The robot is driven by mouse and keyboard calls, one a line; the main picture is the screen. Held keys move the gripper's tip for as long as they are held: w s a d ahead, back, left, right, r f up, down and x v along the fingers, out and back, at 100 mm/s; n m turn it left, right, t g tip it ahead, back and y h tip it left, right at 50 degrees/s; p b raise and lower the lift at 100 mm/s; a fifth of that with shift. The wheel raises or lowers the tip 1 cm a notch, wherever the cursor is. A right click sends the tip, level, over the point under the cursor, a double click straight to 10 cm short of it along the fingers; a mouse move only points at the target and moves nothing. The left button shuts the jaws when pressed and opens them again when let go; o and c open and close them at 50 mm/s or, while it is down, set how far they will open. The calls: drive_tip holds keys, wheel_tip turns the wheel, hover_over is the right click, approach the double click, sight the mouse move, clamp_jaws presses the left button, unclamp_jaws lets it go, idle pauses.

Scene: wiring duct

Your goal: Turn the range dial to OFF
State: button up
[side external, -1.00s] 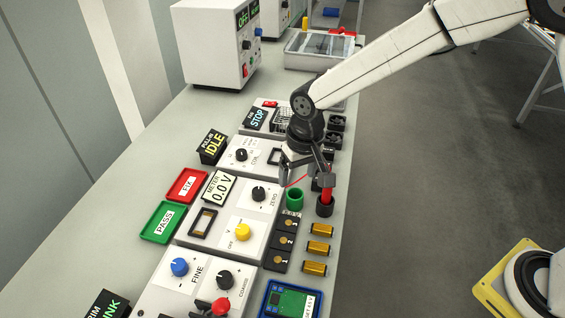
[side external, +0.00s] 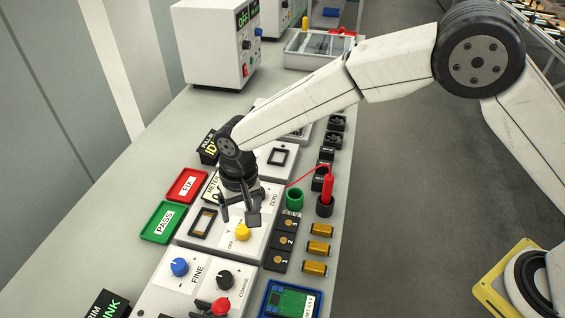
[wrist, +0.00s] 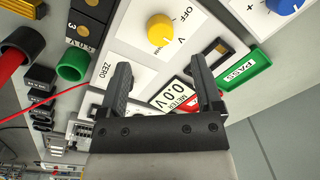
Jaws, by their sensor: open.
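The range dial is a yellow knob (side external: 243,231) on a white meter panel (side external: 262,215), with OFF and V printed beside it. In the wrist view the yellow knob (wrist: 160,30) sits beyond the fingertips, with a white pointer mark on it that looks turned toward the V side rather than OFF. My gripper (side external: 238,220) is open and empty, just above and behind the knob, apart from it. In the wrist view my gripper (wrist: 160,75) shows its two fingers spread, with the panel between them. The panel's black zero knob is hidden by my gripper.
A red probe (side external: 327,188) with a red lead stands in a black holder beside a green cup (side external: 295,198). A green PASS tray (side external: 164,222) and red FIX tray (side external: 187,185) lie left. A blue knob (side external: 180,267) and black knob stand on the nearer panel.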

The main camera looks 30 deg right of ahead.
sight(243, 229)
drive_tip(key=shift+a+f, duration=0.2)
drive_tip(key=shift+f, duration=3.15)
clamp_jaws()
